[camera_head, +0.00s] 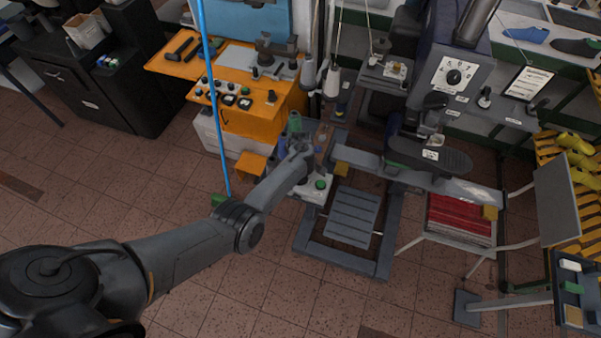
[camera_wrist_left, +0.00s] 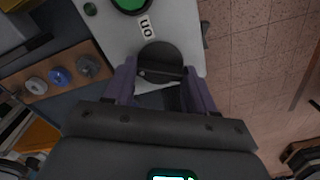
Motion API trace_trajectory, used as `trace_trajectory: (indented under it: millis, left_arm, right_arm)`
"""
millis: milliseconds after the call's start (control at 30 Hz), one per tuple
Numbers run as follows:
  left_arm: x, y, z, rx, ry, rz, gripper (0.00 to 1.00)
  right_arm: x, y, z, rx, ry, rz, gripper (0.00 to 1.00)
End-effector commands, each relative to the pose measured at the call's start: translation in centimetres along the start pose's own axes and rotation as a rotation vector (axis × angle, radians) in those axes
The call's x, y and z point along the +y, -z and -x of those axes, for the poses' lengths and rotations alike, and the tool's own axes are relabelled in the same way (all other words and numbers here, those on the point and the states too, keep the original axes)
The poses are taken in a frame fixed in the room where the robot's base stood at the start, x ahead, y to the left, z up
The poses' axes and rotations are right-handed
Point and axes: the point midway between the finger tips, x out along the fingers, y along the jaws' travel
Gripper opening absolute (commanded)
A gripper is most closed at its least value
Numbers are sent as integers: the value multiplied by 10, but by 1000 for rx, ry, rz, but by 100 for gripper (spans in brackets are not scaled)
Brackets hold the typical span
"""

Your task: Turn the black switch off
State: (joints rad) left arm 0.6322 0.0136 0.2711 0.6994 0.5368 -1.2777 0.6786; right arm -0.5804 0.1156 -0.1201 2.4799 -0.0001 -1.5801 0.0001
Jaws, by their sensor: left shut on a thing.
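The black switch (camera_wrist_left: 160,56) is a round dark knob on a pale control box (camera_wrist_left: 185,20), in the wrist view. A green button (camera_wrist_left: 130,4) and an "on" label (camera_wrist_left: 147,26) sit beyond it on the same box. My left gripper (camera_wrist_left: 161,74) has its two purple-grey fingers on either side of the switch and is shut on it; the near part of the switch is partly hidden. In the head view, my left gripper (camera_head: 301,152) is at the box, whose green button (camera_head: 320,184) shows; the switch is hidden there. My right gripper is not in view.
An orange bench (camera_head: 255,118) with buttons and tools stands behind and left of the arm. A grey machine (camera_head: 430,155) with a dial (camera_head: 454,77) stands to the right. A grey pedal platform (camera_head: 352,216) is below the box. The tiled floor at front is clear.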

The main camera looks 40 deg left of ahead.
Motion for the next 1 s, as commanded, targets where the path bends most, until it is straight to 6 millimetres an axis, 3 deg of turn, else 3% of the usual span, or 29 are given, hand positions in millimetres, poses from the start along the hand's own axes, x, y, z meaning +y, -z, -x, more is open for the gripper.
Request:
trace_trajectory:
  millis: [500,1000]
  left_arm:
    - [1,0,0,-1,-1,407,25]
    - [0,0,0,0,0,524,25]
  right_arm:
    - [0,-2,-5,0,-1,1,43]
    - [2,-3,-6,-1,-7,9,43]
